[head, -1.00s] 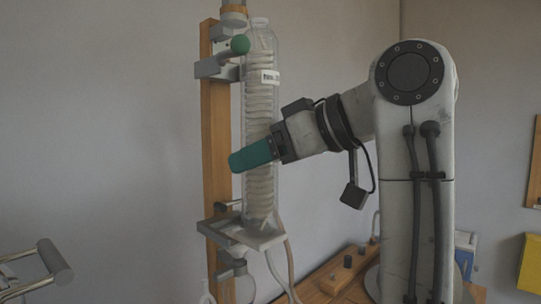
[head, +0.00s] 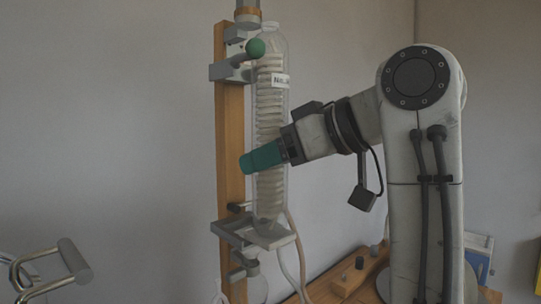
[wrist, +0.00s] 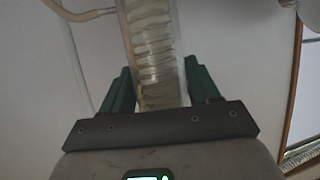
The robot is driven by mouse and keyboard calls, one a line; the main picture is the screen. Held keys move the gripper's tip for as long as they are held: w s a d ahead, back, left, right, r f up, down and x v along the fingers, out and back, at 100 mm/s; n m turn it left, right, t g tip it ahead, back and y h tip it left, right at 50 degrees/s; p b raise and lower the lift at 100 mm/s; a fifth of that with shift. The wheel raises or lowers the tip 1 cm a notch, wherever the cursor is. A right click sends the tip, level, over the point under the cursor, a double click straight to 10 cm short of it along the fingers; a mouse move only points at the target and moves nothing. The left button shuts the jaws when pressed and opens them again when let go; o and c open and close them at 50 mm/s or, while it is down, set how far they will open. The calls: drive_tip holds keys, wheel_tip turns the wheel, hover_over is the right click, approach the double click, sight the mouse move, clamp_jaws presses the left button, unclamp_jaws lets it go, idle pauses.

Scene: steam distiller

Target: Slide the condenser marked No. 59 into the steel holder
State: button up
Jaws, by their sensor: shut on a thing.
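The condenser (head: 270,95) is a tall clear glass tube with a pale coil inside and a white label near its top, too blurred to read in full. It stands upright in front of a wooden post. My gripper (head: 262,157), with green fingers, is shut around its middle; the wrist view shows the tube (wrist: 152,40) between both fingers (wrist: 160,85). The steel holder has a grey upper clamp (head: 230,71) with a green knob (head: 256,47) and a grey lower shelf (head: 232,236). The tube's foot is at the shelf's front part; I cannot tell whether it touches.
The wooden post (head: 230,150) rises behind the condenser. Hoses (head: 298,260) hang below the shelf. A wooden bench (head: 350,280) with dark knobs lies at the lower right. A metal handle (head: 72,260) juts in at lower left. The wall area at left is clear.

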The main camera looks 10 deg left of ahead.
drive_tip(key=shift+w+a+p, duration=0.8)
drive_tip(key=shift+a, duration=0.2)
drive_tip(key=shift+w+a+p, duration=0.75)
drive_tip(key=shift+a+p, duration=0.05)
drive_tip(key=shift+a, duration=0.2)
idle(0.8)
drive_tip(key=shift+f, duration=0.2)
idle(0.6)
drive_tip(key=o, duration=1)
drive_tip(key=shift+f, duration=0.15)
drive_tip(key=shift+d, duration=0.15)
drive_tip(key=b+v, duration=0.2)
drive_tip(key=v, duration=0.8)
drive_tip(key=shift+s+d+r, duration=0.2)
